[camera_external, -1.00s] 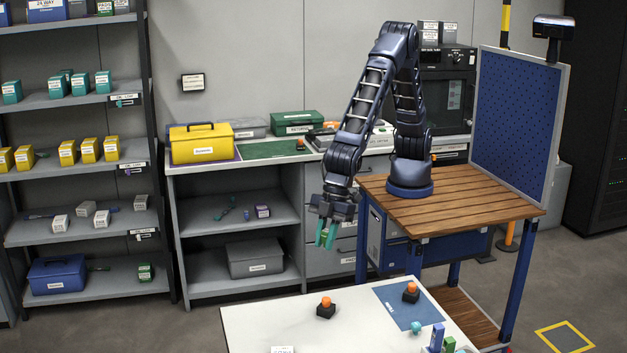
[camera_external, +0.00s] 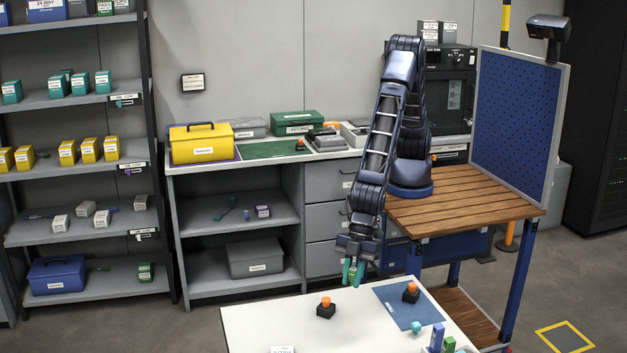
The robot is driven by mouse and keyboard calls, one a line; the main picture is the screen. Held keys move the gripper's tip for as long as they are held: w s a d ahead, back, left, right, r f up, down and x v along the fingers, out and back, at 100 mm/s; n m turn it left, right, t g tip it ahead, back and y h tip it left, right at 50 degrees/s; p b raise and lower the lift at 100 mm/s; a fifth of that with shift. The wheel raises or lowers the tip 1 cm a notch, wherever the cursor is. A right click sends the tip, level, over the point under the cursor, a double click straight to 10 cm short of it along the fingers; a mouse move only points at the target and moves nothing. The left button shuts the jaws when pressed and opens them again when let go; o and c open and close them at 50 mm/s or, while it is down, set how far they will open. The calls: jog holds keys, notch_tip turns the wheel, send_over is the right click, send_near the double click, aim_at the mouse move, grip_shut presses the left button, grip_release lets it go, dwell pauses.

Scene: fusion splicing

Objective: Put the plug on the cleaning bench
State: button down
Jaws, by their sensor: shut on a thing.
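My gripper (camera_external: 352,274) points down above the far edge of the white table (camera_external: 260,325), left of the blue mat. It is shut on a small green thing between its teal fingertips, which seems to be the plug; the fingers hide most of it. The white bench in the foreground holds the blue mat (camera_external: 393,293). A black bottle with an orange top (camera_external: 326,308) stands left of the mat, and another (camera_external: 411,292) stands on it. I cannot tell from the picture which surface is called the cleaning bench.
A teal piece (camera_external: 417,327) lies at the mat's near edge. Blue and green upright blocks (camera_external: 437,337) stand at the table's lower right. A grey counter with a green mat (camera_external: 272,149) and a yellow case (camera_external: 201,143) stands behind. The white table's left part is mostly clear.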

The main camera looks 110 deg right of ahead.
notch_tip(320, 180, down, 11)
jog(key=shift+r, duration=0.2)
dwell(0.3)
jog(key=c, duration=1.3)
grip_release()
jog(key=shift+f, duration=0.15)
jog(key=v, duration=1.2)
jog(key=shift+w+r, duration=0.1)
jog(key=shift+r, duration=0.1)
